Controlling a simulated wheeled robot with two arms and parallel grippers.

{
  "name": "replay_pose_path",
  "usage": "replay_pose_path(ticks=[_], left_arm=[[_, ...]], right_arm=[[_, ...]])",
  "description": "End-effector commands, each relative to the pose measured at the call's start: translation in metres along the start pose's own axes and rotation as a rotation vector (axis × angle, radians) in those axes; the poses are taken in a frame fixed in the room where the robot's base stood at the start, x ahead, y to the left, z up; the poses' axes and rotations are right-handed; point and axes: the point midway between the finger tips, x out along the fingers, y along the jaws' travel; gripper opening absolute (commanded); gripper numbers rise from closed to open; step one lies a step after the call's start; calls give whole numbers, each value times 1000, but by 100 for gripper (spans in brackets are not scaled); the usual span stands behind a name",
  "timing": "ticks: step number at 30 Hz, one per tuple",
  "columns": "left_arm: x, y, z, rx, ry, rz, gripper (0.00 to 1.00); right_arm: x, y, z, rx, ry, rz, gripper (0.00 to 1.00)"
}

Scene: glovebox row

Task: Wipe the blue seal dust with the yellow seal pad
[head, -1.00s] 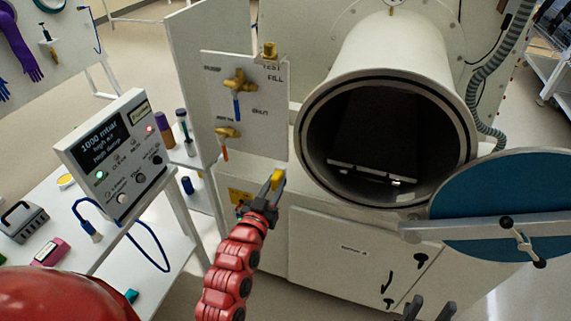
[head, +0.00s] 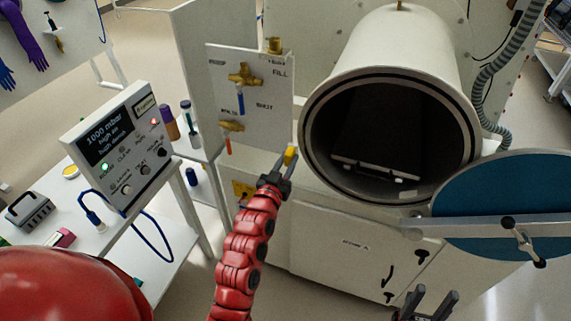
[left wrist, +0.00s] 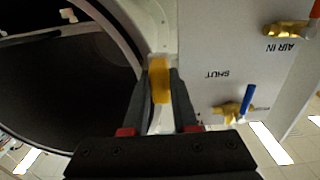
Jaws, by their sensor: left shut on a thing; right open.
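The yellow seal pad (head: 291,155) is between the fingers of my left gripper (head: 286,165), which is shut on it. The pad also shows in the left wrist view (left wrist: 159,80), upright between the fingertips of the gripper (left wrist: 160,95). It is close to the left edge of the round chamber opening (head: 306,130) with its dark seal ring. I cannot tell whether the pad touches the rim. I cannot make out the blue seal dust in either view. My right gripper (head: 428,304) is open and empty at the bottom of the head view.
The blue round door (head: 510,200) stands open on the right, with a grey bar across it. A valve panel (head: 250,105) with brass valves stands left of the chamber. A pressure readout box (head: 118,145) sits on the white bench at left. A tray lies inside the dark chamber.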

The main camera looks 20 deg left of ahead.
Motion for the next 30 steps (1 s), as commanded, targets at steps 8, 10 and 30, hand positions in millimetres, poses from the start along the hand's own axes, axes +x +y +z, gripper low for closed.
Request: replay_pose_path(ticks=[8, 10, 30], left_arm=[[0, 0, 0, 0, 0, 0, 0], [0, 0, 0, 0, 0, 0, 0], [9, 0, 1, 0, 0, 0, 0]], right_arm=[[0, 0, 0, 0, 0, 0, 50], [0, 0, 0, 0, 0, 0, 50], [-4, 0, 1, 0, 0, 0, 50]])
